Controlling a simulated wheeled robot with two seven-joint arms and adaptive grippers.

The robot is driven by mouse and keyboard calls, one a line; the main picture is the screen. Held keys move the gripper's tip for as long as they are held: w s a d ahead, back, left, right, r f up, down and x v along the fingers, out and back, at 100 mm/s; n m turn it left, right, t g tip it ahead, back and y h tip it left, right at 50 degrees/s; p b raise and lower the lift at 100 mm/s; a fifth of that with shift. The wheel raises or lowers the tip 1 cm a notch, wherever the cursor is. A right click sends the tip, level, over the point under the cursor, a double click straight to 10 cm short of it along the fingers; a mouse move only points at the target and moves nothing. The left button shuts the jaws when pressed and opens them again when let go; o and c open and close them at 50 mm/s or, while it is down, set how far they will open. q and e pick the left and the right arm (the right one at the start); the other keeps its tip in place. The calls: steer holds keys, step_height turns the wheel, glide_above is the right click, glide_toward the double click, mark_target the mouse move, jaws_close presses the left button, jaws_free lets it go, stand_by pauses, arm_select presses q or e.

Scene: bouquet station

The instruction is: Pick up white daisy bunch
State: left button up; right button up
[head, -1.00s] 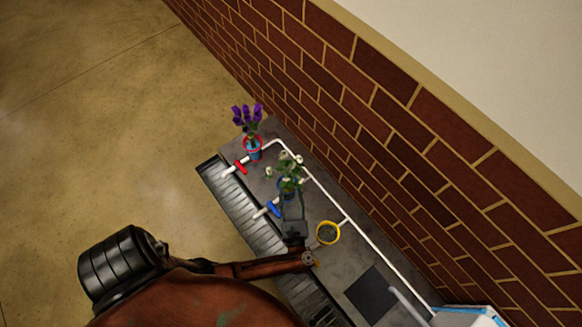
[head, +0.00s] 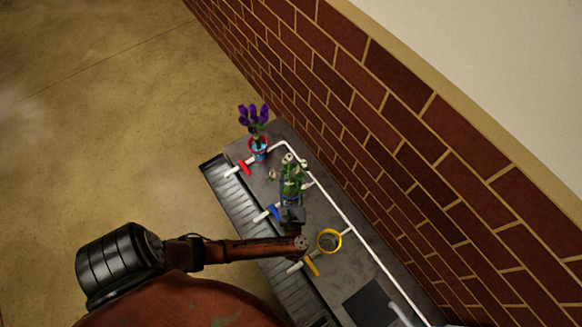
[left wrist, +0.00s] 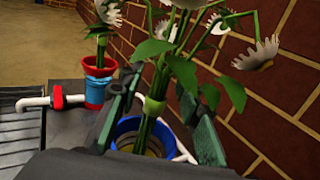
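The white daisy bunch (head: 292,176) stands in a blue-rimmed pot (left wrist: 124,126) on the grey counter. In the left wrist view the bunch (left wrist: 180,50) has white heads, green leaves and a light green band around its stems. My left gripper (head: 291,196) is at the bunch, just above the pot. In the left wrist view its two fingers (left wrist: 160,113) stand apart on either side of the stems, with gaps visible. The lower stems go down into the pot. My right gripper is not in view.
Purple flowers (head: 254,116) stand in a red-rimmed blue pot (head: 259,150) farther along the counter. A yellow-rimmed pot (head: 329,241) holds no visible flowers. A white pipe (head: 338,208) runs along the counter, with red (head: 244,167) and blue (head: 274,212) valves. A brick wall (head: 400,130) borders it.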

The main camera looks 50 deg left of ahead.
arm_select(q)
jaws_close()
steer(key=shift+r, duration=0.1)
stand_by(0.5)
